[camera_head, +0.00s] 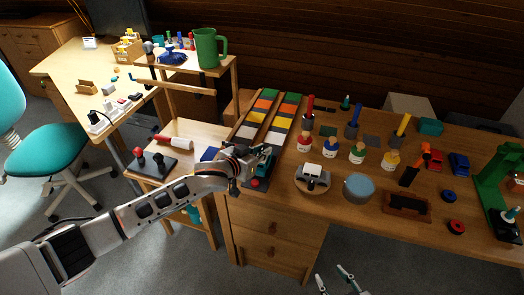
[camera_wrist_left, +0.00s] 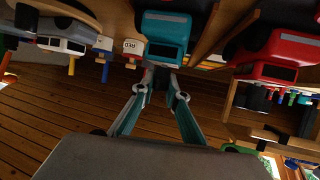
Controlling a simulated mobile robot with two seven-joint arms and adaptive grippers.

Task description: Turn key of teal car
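The teal car (camera_head: 266,166) stands at the near end of the striped lanes, partly hidden by my left gripper. In the left wrist view the teal car (camera_wrist_left: 166,38) is at the top centre, just beyond the fingertips. My left gripper (camera_head: 256,158) is right at the car; in the wrist view its two teal-lined fingers (camera_wrist_left: 161,78) narrow toward the car's lower edge. A small grey part shows between the tips. I cannot tell whether it is the key or whether the fingers grip it. My right gripper (camera_head: 336,275) is open and empty at the bottom edge, in front of the desk.
A red car (camera_wrist_left: 272,52) is right of the teal one and a white car (camera_wrist_left: 75,38) is left. A lever box (camera_head: 150,163) stands left.

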